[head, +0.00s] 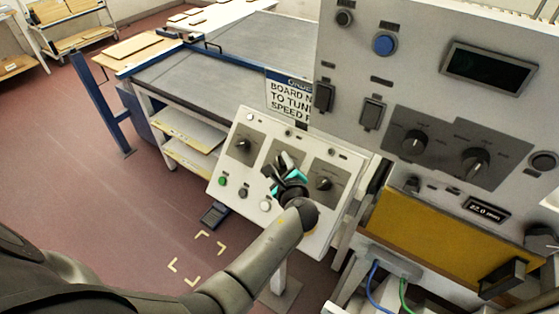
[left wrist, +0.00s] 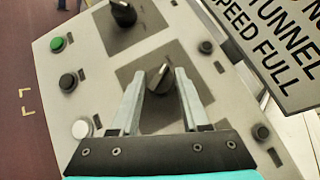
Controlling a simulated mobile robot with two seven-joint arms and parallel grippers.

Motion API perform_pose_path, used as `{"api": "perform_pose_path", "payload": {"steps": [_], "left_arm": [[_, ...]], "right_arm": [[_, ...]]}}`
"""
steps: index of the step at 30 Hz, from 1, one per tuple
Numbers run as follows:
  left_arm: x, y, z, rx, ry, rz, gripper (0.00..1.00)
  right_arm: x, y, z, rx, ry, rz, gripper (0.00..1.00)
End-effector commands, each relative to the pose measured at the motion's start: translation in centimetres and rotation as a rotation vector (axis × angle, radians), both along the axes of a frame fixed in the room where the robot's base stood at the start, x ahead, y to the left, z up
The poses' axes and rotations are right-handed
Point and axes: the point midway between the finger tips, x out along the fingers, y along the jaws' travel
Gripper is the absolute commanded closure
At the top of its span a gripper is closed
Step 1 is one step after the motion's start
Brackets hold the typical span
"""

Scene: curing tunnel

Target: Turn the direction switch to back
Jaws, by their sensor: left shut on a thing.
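A sloped light-grey control panel (head: 228,160) carries three black rotary switches on dark square plates, with labels too small to read. My left gripper (head: 283,168) is at the middle plate and hides its switch in the head view. In the left wrist view its two fingers (left wrist: 160,82) stand on either side of the middle black switch (left wrist: 158,86), shut on it. The switch's pointer is tilted, and I cannot read its position. The left rotary switch (head: 243,144) and the right rotary switch (head: 323,183) are untouched. My right gripper is not in view.
A green button (head: 222,181), a black one and a white button (head: 265,205) line the panel's lower edge. A sign (head: 289,97) stands behind it. A tall grey cabinet (head: 420,90) with more knobs rises at right. A conveyor table (head: 190,80) lies beyond.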

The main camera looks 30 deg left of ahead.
Motion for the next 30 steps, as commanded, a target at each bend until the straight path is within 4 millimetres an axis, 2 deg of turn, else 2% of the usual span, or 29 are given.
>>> {"api": "perform_pose_path", "payload": {"steps": [12,29,30], "left_arm": [[0.08,0.05,0.11,-0.133,0.019,0.139,1.0],[0.04,0.13,0.04,-0.151,0.023,0.158,1.0],[0.04,0.13,0.04,-0.151,0.023,0.158,0.51]], "right_arm": [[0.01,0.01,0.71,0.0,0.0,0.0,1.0],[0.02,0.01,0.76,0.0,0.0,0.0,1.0],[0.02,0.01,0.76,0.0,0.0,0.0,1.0]]}}
